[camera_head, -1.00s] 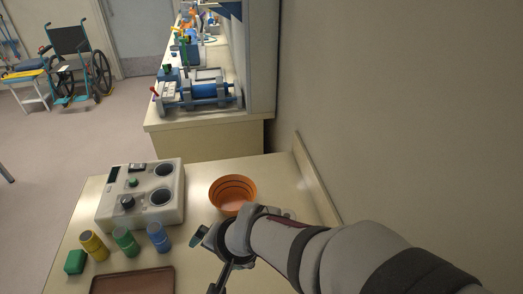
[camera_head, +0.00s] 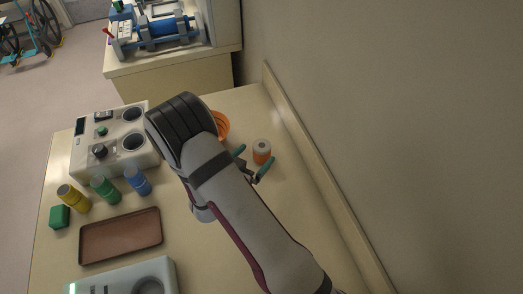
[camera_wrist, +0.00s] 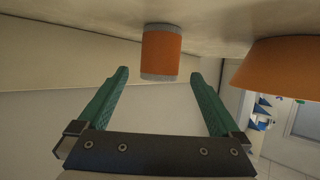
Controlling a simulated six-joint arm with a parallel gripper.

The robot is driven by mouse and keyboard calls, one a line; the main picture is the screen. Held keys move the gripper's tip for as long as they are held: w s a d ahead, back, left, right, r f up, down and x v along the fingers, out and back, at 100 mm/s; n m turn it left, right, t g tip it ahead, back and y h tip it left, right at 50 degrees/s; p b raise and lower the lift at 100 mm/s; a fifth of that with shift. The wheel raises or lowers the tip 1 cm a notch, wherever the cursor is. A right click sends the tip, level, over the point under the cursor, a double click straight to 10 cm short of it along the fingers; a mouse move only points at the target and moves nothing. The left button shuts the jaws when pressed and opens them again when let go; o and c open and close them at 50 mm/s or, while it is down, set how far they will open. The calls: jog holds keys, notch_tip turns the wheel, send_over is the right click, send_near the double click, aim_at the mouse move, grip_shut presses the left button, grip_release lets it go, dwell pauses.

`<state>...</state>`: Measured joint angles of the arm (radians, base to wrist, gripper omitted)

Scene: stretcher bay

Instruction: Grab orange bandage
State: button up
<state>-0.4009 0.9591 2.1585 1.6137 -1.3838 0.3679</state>
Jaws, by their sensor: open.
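The orange bandage (camera_head: 262,152) is a small upright roll with grey-white ends, standing on the table to the right of the orange bowl. In the wrist view the bandage (camera_wrist: 160,53) is ahead of and between the two green fingers, beyond their tips. My gripper (camera_head: 252,163) is open and empty, low beside the bandage in the head view. Its green fingers are spread wide in the wrist view (camera_wrist: 157,75).
The orange bowl (camera_head: 222,124) stands left of the bandage, partly hidden by my arm; it also shows at right in the wrist view (camera_wrist: 285,72). A grey device (camera_head: 120,150), several coloured bottles and a brown tray (camera_head: 120,236) are at left. A wall ledge (camera_head: 315,175) runs along the right.

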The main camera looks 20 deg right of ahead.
aim_at(258, 155)
jog(key=x, duration=0.2)
jog(key=f+x, duration=0.1)
jog(key=x, duration=0.2)
jog(key=c, duration=1.4)
